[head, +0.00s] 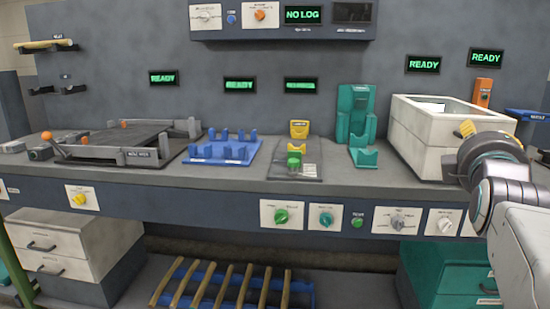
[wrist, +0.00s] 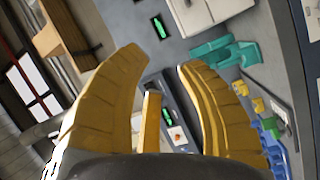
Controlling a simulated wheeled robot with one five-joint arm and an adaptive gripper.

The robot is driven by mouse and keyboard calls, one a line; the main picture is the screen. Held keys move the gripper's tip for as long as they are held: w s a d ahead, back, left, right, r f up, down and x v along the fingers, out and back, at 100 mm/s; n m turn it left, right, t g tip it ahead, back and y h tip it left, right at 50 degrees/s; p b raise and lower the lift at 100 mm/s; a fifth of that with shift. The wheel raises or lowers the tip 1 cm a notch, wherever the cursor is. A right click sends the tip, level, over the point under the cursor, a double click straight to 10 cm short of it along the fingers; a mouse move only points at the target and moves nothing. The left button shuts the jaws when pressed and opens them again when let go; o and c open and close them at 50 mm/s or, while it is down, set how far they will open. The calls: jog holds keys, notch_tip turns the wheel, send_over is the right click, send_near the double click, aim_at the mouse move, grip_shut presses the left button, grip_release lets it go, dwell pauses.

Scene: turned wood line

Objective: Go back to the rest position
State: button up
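My gripper (head: 468,129) is at the right of the head view, raised in front of the cream open-topped box (head: 422,140), whose right part it and my arm partly hide. In the wrist view the yellow fingers of my gripper (wrist: 163,66) stand apart with a clear gap between their tips. A narrower yellow piece (wrist: 152,122) shows between them, and I cannot tell whether it is part of the gripper. No held object is seen between the fingers.
The grey bench (head: 345,182) carries a dark tray frame (head: 88,150), a blue peg rack (head: 205,158), a grey fixture with yellow blocks (head: 312,170) and a teal stand (head: 354,115). Below are drawers (head: 60,250) and a rack of wooden rods (head: 225,285).

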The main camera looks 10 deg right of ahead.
jog(key=a+f+m+g+y+p, duration=0.2)
jog(key=a+y+p, duration=0.2)
jog(key=a+p, duration=0.4)
jog(key=a+f+m+g+y+p, duration=0.2)
jog(key=a+y+p, duration=0.2)
jog(key=a+p, duration=0.4)
jog(key=s+a+m+g+y+p, duration=0.1)
jog(key=s+a+g+y+p, duration=0.1)
jog(key=s+a+p, duration=0.3)
jog(key=s+a+f+m+g+y+p, duration=0.1)
jog(key=s+a+g+p, duration=0.4)
jog(key=s, duration=0.5)
jog(key=shift+s+a+f+m+y+p, duration=0.2)
jog(key=shift+s+a+m+y+p, duration=0.2)
jog(key=shift+m+p, duration=0.55)
jog(key=shift+w+d+n, duration=0.1)
jog(key=shift+n, duration=0.15)
